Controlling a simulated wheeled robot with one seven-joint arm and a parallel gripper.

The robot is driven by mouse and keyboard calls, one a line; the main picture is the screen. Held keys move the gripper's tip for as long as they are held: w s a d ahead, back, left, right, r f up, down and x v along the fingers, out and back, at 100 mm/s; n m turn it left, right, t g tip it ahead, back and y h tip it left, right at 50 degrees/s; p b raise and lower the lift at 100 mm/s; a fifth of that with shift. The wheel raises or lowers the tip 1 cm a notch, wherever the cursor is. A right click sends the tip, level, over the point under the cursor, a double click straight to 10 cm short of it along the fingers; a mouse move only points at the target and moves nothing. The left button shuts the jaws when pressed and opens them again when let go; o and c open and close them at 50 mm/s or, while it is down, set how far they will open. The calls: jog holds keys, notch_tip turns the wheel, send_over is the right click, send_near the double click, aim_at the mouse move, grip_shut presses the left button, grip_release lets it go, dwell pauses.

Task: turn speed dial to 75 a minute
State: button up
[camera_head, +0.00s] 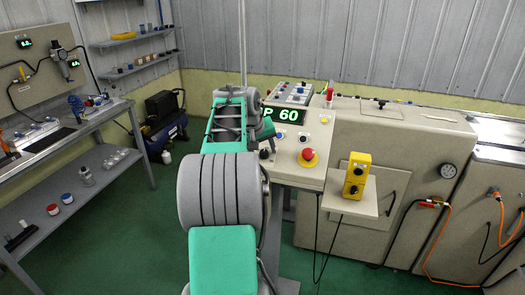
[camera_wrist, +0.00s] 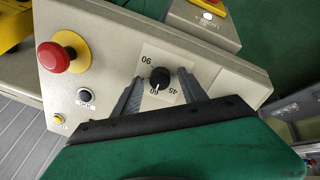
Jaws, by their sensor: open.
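The speed dial (camera_wrist: 160,78) is a black round knob on a white scale plate, with 90, 60 and 45 readable in the wrist view. Its white pointer mark is at 60. My gripper (camera_wrist: 161,75) is open, one grey finger on each side of the dial, with visible gaps. I cannot tell how far down the fingers reach. In the head view a display (camera_head: 285,114) reads "P 60" in green, its left part hidden by my arm. My arm also hides most of the gripper there.
A red emergency stop (camera_wrist: 54,57) on a yellow base, a black button (camera_wrist: 86,96) and a small yellow button (camera_wrist: 59,118) share the panel. A yellow control box (camera_head: 356,176) stands on a shelf to the right. A workbench (camera_head: 88,132) is at left.

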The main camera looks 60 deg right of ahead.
grip_shut()
dwell(0.5)
